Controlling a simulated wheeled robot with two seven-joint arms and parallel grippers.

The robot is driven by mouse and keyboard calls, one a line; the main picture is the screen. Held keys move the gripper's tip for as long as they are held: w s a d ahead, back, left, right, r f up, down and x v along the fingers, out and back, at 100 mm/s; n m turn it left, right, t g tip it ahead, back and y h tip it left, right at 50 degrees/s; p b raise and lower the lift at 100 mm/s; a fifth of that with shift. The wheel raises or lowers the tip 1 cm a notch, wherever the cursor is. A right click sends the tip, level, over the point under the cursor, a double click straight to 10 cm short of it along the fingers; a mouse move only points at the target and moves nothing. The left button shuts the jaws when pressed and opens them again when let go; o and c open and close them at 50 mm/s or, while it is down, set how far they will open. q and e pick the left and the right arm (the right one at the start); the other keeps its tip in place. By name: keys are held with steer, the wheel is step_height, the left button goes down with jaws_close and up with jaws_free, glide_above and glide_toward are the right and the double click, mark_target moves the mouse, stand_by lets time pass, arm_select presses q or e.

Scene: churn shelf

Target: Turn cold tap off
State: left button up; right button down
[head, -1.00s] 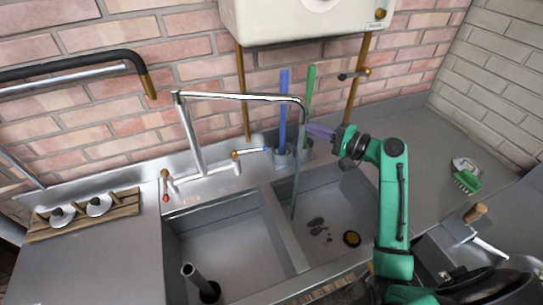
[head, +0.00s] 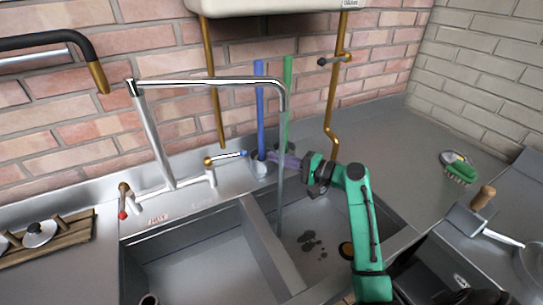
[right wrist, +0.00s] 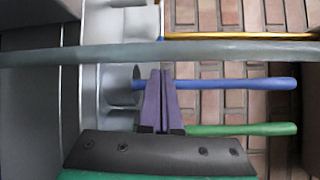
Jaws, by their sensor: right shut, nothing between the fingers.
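The cold tap (head: 228,155) has a brass body and a blue-ended lever that points right, toward the brush holders. The tall chrome spout (head: 205,83) arches over the double sink. A long grey length hangs from its end into the right basin; I cannot tell whether it is pipe or water. My right gripper (head: 284,161) is shut and empty, to the right of the cold tap lever and apart from it. Its purple fingers also show in the right wrist view (right wrist: 160,76), overlapping the blue handle there. My left gripper is not in view.
A blue-handled brush (head: 260,105) and a green-handled brush (head: 287,80) stand between the tap and my gripper. The red-tipped hot tap (head: 122,212) is at left. A brass pipe (head: 337,95) runs down the wall. A scrubbing brush (head: 460,172) lies on the right counter.

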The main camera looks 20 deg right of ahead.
steer(key=p+x, duration=0.1)
steer(key=x, duration=0.7)
steer(key=shift+s, duration=0.1)
